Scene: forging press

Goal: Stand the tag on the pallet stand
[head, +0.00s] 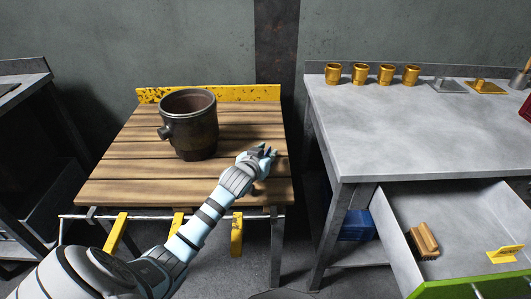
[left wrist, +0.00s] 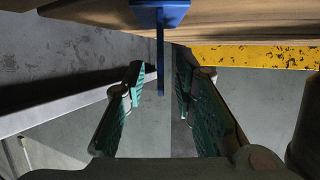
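A blue tag (left wrist: 160,55) with a flat base and a thin upright plate shows in the left wrist view, which looks upside down. Its base lies against the wooden top of the pallet stand (head: 125,165), and its plate points away from the wood. My left gripper (head: 264,151) is at the right edge of the stand in the head view. In the left wrist view its fingers (left wrist: 160,85) are on either side of the tag's plate, with a visible gap on each side. In the head view the fingers mostly hide the tag. My right gripper is not in view.
A dark metal pot (head: 190,128) stands on the pallet stand, left of my gripper. A yellow board (head: 245,93) lines its back edge. The grey bench (head: 410,130) at right holds gold cups; its open drawer (head: 470,225) holds a brush (head: 424,242) and a yellow tag (head: 503,254).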

